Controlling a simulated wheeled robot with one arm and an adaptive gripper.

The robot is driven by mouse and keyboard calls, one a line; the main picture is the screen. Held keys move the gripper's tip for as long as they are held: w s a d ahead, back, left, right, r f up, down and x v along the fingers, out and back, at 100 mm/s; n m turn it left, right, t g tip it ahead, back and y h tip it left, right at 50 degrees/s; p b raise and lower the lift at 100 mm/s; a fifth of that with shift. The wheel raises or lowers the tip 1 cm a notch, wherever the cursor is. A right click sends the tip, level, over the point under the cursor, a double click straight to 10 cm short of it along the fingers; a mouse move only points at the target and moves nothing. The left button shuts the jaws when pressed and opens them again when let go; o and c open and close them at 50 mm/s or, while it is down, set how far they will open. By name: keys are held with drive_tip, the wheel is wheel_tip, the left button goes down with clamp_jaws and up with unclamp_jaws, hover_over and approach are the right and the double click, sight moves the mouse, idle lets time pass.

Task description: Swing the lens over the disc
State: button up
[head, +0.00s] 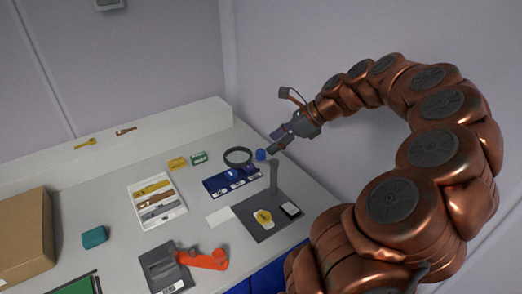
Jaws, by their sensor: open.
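In the head view a round lens with a dark rim (238,156) sits behind the blue rack. A blue ball (260,155) shows just right of the rim; it may be its knob, but the joint is too small to tell. A grey post (273,178) stands on a dark base plate (277,229). A yellow disc (263,217) lies on the plate, in front of the post and apart from the lens. My gripper (275,141) is open and empty, above and right of the blue ball, apart from it in the picture.
A blue rack (229,184) stands left of the post. A white tray (174,217) with several tools, an orange-handled device (204,260), a teal block (94,237) and a cardboard box (25,235) stand further left.

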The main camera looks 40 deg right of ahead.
sight(262, 151)
drive_tip(key=shift+p+x, duration=0.6)
drive_tip(key=shift+x, duration=2.35)
drive_tip(key=shift+c, duration=0.4)
clamp_jaws()
